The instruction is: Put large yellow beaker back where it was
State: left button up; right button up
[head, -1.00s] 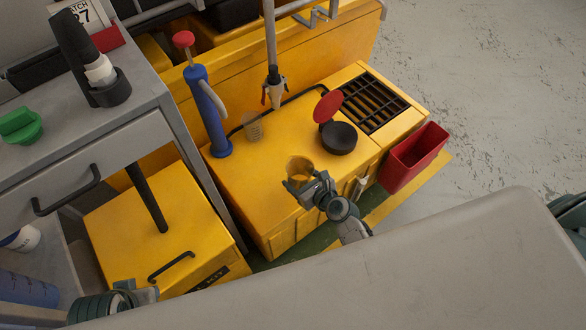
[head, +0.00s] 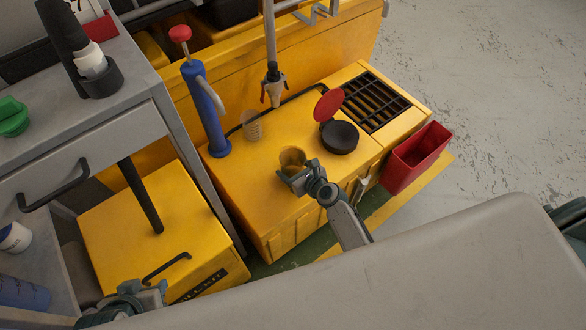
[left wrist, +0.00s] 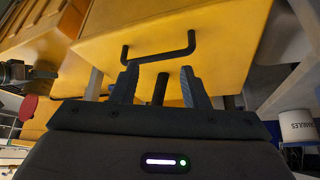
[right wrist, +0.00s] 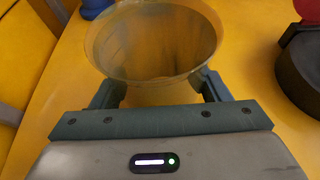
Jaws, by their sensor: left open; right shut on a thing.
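The large yellow beaker (head: 292,157) is a translucent amber cup over the near part of the yellow cabinet top. It looks upright, with its open rim facing up in the right wrist view (right wrist: 150,45). My right gripper (head: 293,176) is shut on the beaker, one finger on each side of it in the right wrist view (right wrist: 158,88). I cannot tell whether the beaker's base touches the cabinet top. My left gripper (head: 142,295) is open and empty, near the black handle of the yellow spill kit box (left wrist: 230,35).
On the cabinet top (head: 265,185) stand a smaller clear beaker (head: 252,126), a blue pump (head: 207,110) and a black pot (head: 339,137) with a raised red lid (head: 328,104). A tap (head: 273,88) hangs above. A red bin (head: 415,158) is at the right. Bare top lies left of the held beaker.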

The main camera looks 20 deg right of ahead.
jog(key=shift+f, duration=0.15)
jog(key=o, duration=1.1)
jog(key=shift+o, duration=0.2)
